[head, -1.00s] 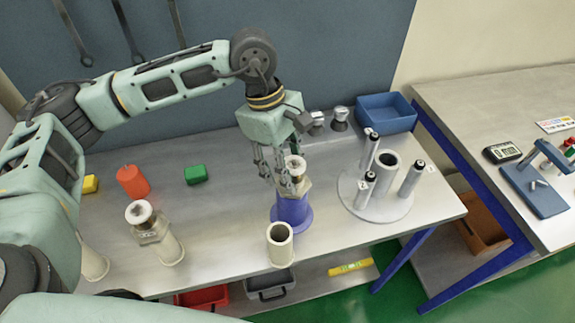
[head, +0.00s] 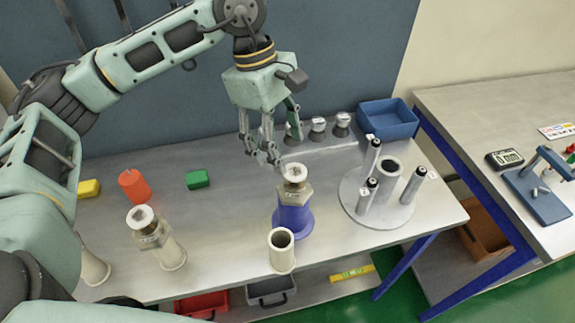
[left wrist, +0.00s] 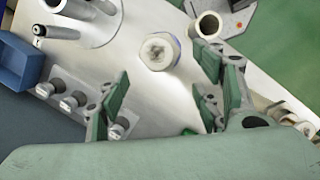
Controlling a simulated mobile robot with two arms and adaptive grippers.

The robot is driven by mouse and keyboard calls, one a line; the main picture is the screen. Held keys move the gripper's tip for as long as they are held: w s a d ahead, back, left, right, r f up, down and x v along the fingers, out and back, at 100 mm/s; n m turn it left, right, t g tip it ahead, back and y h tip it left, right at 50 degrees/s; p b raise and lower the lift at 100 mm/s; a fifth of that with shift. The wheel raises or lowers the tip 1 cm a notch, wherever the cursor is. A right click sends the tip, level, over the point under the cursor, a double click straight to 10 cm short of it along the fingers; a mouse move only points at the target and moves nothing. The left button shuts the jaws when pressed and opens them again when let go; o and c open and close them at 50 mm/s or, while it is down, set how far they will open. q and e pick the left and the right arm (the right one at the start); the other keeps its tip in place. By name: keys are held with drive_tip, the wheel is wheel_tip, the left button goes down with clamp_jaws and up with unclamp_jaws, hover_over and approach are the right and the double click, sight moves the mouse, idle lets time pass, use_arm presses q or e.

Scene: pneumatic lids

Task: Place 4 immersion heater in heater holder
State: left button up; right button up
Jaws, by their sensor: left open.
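A hex-collared heater (head: 294,186) with a white round top stands upright in a blue round holder (head: 292,218). Its top also shows in the left wrist view (left wrist: 158,51). A similar hex-collared heater (head: 146,226) stands on a cream tube (head: 168,253) at the left. An open cream tube (head: 282,250) stands empty in front of the blue holder; its mouth shows in the left wrist view (left wrist: 208,26). My left gripper (head: 262,153) is open and empty, above and slightly left of the blue holder, apart from the heater. My right gripper is not seen.
A grey round stand (head: 352,207) with a thick tube and several rods is at right. Several small grey capped parts (head: 342,124) line the back edge beside a blue bin (head: 388,114). Clear bench between.

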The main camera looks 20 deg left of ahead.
use_arm(q)
drive_tip(key=shift+b+v, duration=0.35)
drive_tip(key=shift+v, duration=2.2)
